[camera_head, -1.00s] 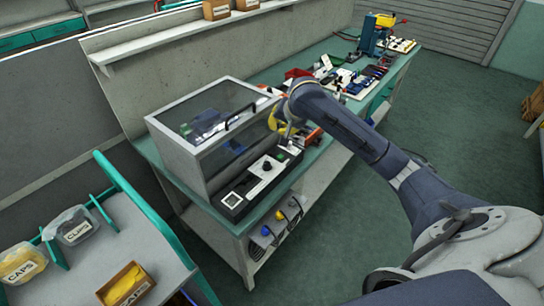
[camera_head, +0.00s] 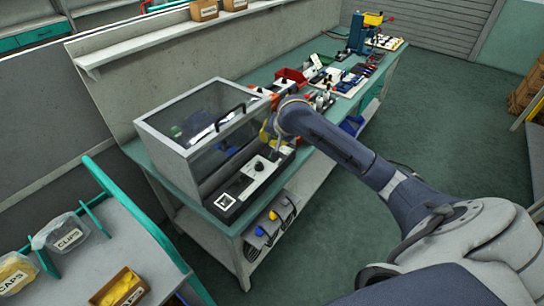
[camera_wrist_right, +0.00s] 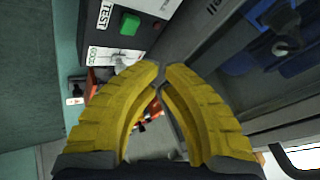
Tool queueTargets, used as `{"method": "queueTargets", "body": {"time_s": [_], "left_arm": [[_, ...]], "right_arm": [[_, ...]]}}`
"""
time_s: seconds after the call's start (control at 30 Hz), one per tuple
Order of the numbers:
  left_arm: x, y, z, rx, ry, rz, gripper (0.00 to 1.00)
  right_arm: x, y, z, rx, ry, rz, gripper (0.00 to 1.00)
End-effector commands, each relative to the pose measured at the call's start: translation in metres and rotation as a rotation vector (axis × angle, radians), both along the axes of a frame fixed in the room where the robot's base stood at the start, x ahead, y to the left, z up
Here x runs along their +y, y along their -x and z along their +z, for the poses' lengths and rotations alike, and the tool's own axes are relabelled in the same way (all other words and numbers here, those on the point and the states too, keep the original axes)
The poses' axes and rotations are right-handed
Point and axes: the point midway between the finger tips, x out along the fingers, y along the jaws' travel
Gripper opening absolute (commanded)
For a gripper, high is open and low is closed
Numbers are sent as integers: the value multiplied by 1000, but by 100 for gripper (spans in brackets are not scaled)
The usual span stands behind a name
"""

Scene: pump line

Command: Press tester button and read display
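The tester is a grey box with a clear lid (camera_head: 205,125) on the bench. Its black control panel (camera_head: 240,190) lies along the front, with a small white-framed display (camera_head: 225,201) at the near end and a black knob (camera_head: 259,166). The display is too small to read. In the right wrist view a green button (camera_wrist_right: 130,24) sits beside the word TEST. My right gripper (camera_wrist_right: 161,72) has yellow fingers with their tips together, nothing between them; it shows over the panel's far end in the head view (camera_head: 268,136). The button lies ahead of the fingertips, apart in the picture. My left gripper is not in view.
Bins of caps (camera_head: 14,272) and clips (camera_head: 64,235) stand on a rack at the lower left. Parts and a red bin (camera_head: 290,76) cover the bench beyond the tester. A shelf under the bench holds grey items (camera_head: 270,225). The floor at right is open.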

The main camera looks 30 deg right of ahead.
Motion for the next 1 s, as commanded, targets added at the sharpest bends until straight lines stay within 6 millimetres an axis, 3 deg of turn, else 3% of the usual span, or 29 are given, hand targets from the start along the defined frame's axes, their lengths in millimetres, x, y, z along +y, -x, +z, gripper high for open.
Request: {"method": "queueTargets", "body": {"time_s": [0.4, 1.0], "left_arm": [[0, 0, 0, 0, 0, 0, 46], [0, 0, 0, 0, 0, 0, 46]], "right_arm": [[0, 0, -31, 1, 0, 0, 0], [0, 0, -34, 0, 0, 0, 0]]}}
